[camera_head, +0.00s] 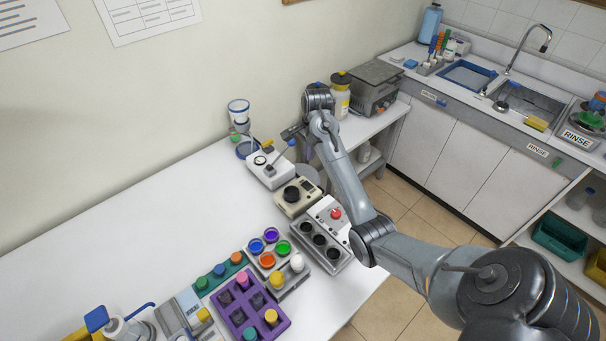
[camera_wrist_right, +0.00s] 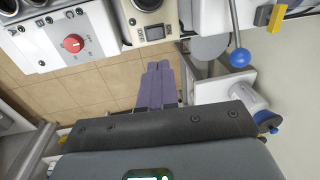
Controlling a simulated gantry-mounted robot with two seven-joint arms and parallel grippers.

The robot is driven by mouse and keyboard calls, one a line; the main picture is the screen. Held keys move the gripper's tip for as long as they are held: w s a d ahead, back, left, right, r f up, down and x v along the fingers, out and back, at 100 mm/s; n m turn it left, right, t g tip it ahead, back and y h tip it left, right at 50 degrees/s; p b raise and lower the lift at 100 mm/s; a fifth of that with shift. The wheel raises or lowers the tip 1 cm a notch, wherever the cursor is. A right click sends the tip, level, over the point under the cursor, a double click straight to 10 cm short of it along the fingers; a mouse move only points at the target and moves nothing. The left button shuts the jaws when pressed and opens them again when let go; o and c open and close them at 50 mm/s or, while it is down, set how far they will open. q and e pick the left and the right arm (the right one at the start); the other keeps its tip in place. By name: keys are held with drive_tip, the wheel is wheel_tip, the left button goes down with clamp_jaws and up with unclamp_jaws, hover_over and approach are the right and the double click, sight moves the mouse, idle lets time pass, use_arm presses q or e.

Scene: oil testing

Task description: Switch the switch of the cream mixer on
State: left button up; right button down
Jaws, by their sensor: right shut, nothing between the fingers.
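The cream mixer (camera_head: 296,197) stands on the white table near its right edge, with a dark round cup on top. My left gripper is not in view.
A white device with a red knob (camera_head: 335,213) stands beside the mixer, near my forearm. A white device with a blue-tipped lever (camera_head: 268,166) stands on its other side. A purple rack (camera_head: 238,318) and coloured jars fill the front.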

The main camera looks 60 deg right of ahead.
drive_tip(key=shift+d+r, duration=0.15)
idle(0.3)
drive_tip(key=p, duration=0.2)
approach(305, 182)
drive_tip(key=f, duration=0.5)
drive_tip(key=shift+w+d+f, duration=0.15)
drive_tip(key=shift+w+f, duration=0.1)
drive_tip(key=shift+f, duration=0.05)
drive_tip(key=shift+w+f, duration=0.1)
drive_tip(key=shift+f, duration=0.45)
